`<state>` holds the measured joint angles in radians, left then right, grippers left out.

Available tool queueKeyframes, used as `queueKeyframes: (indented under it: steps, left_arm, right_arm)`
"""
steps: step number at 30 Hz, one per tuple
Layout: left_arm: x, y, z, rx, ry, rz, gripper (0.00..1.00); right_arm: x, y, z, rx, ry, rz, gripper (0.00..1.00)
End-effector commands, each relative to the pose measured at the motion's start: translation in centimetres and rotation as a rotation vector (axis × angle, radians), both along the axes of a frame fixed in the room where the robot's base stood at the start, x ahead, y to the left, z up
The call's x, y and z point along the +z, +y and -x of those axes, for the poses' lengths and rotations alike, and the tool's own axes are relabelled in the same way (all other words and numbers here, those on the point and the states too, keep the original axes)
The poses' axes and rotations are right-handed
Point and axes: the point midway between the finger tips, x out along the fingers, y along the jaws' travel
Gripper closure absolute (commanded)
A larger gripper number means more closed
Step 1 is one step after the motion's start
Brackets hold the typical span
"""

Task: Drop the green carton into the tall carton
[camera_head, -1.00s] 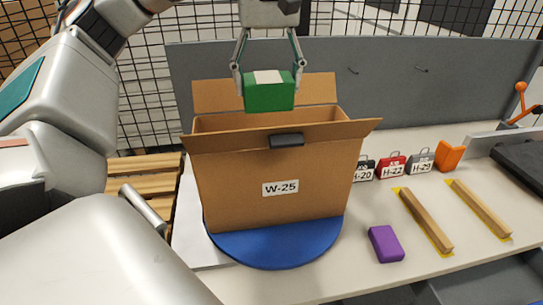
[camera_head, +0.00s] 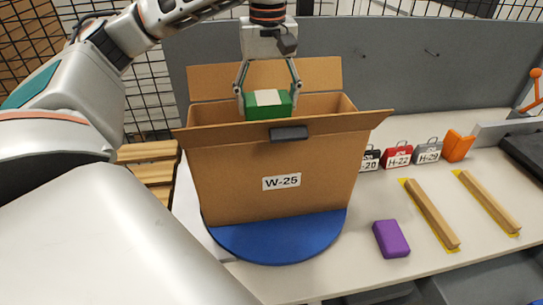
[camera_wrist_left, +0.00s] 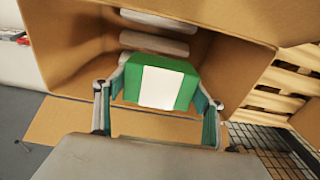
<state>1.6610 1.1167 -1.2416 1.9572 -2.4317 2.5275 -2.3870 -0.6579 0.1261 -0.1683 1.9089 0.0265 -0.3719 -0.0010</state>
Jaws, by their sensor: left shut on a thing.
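The green carton (camera_head: 267,104) with a white band on top is held between the fingers of my left gripper (camera_head: 268,92). The tall carton (camera_head: 235,180), brown and labelled W-25, stands upright with its flaps open. The green carton is at the tall carton's mouth, with its lower part hidden behind the front flap. In the left wrist view the fingers (camera_wrist_left: 158,100) grip the green carton (camera_wrist_left: 185,88) on both sides, with the tall carton's inner walls (camera_wrist_left: 75,45) around it. My right gripper is not in view.
The tall carton stands on a round blue disc (camera_head: 280,240). To the right on the table are a purple block (camera_head: 391,239), two wooden strips (camera_head: 432,213), small tagged cases (camera_head: 398,155) and an orange item (camera_head: 458,146). A grey panel (camera_head: 400,80) stands behind.

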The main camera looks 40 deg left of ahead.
Motion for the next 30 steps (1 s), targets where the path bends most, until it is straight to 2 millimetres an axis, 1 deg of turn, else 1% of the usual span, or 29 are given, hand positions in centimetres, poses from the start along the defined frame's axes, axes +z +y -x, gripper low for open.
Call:
queueKeyframes:
  steps: [4,12,13,15,23,25,30]
  left_arm:
    - [-0.60,0.01,-0.01,0.000,-0.001,0.000,0.56]
    - [-0.69,0.02,-0.02,0.000,-0.003,0.000,0.56]
    - [-0.69,0.01,-0.02,0.000,-0.003,0.000,0.26]
    - [-0.68,0.02,-0.02,0.000,-0.002,-0.001,0.12]
    - [-0.69,0.02,-0.02,0.000,-0.001,0.000,0.12]
    - [-0.68,0.01,-0.01,0.000,-0.001,0.000,0.12]
    - [0.12,-0.02,-0.02,0.000,-0.003,0.000,0.12]
  right_arm:
    - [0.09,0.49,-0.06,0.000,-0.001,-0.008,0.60]
    - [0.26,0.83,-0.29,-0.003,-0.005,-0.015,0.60]
    - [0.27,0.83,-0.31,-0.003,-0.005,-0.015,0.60]
    - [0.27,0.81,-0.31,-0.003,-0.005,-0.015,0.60]
    - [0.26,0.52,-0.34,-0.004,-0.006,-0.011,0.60]
    - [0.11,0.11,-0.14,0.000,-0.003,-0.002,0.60]
    - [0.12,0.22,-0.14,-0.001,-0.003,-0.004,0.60]
